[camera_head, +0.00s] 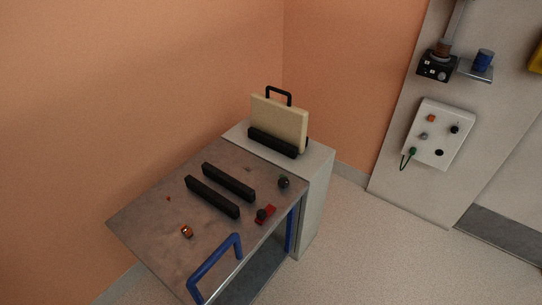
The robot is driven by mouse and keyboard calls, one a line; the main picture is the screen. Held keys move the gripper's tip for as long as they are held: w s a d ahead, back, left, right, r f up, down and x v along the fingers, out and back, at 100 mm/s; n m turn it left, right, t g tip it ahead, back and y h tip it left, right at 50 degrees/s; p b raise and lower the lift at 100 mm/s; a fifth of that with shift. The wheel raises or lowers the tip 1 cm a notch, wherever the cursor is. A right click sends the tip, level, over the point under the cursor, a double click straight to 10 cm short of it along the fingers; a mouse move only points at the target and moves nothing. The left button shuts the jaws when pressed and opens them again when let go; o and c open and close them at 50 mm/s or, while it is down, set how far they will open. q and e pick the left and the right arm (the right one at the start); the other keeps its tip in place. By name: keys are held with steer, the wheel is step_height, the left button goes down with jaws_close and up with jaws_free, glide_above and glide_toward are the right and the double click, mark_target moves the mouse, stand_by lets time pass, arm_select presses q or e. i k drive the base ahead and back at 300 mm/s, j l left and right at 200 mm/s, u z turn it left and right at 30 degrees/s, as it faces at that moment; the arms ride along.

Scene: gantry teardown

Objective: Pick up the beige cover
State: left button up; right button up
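The beige cover (281,121) is a flat panel with a black handle (279,95) on its top edge. It stands upright, handle up, behind a black bar (272,142) on a light grey cabinet (318,163). The bar hides its lower front edge. Neither of my grippers shows in the head view.
A cart with a brown top (149,212) and a blue handle (216,267) stands against the cabinet. Two black rails (228,182) and several small parts, one red (266,214), lie on it. A white control panel (438,134) hangs on the right wall. The floor at right is clear.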

mark_target(287, 123)
steer(key=u, duration=0.3)
steer(key=i+l+u, duration=0.1)
steer(key=u, duration=0.25)
steer(key=l+u, duration=0.7)
steer(key=i+j, duration=0.05)
steer(key=j, duration=0.05)
